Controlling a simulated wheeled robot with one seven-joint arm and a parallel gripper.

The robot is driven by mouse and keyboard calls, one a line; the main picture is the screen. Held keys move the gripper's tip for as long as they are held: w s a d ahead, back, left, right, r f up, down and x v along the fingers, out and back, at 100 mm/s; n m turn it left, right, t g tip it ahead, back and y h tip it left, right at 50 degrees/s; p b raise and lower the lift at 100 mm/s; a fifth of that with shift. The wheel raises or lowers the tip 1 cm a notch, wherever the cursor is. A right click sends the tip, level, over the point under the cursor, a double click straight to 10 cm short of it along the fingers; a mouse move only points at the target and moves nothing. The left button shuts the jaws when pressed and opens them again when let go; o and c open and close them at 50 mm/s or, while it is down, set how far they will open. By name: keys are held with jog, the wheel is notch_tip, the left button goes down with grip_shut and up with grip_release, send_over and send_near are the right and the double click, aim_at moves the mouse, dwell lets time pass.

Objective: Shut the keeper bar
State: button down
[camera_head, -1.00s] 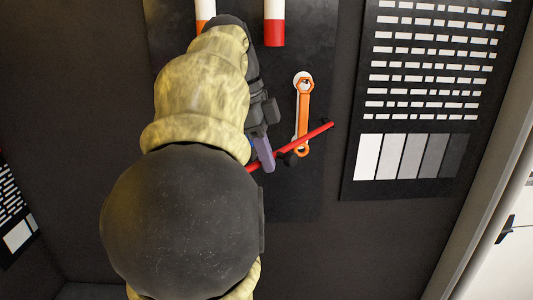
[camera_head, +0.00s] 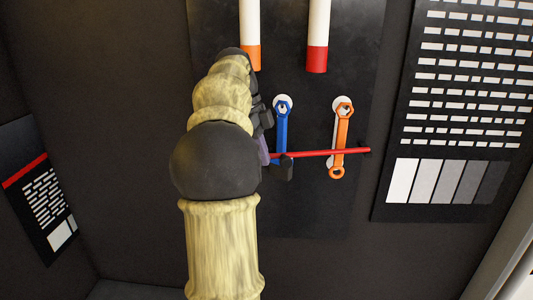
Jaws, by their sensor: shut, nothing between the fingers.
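The red keeper bar (camera_head: 315,153) lies nearly level across the black wall panel, its left end slightly lower. It passes in front of the blue wrench (camera_head: 281,130) and the orange wrench (camera_head: 342,130), which hang upright from white round mounts.
A dark knob (camera_head: 284,168) sits just below the bar near its left end. An orange-tipped white tube (camera_head: 250,35) and a red-tipped white tube (camera_head: 318,40) hang above. A chart board (camera_head: 455,110) is at right.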

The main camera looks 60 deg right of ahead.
jog(key=w+a+r, duration=0.1)
jog(key=w, duration=0.5)
jog(key=w+a+r, duration=0.1)
jog(key=w+a, duration=0.1)
jog(key=w, duration=0.4)
jog(key=shift+r, duration=0.4)
dwell(0.5)
jog(key=shift+w, duration=0.1)
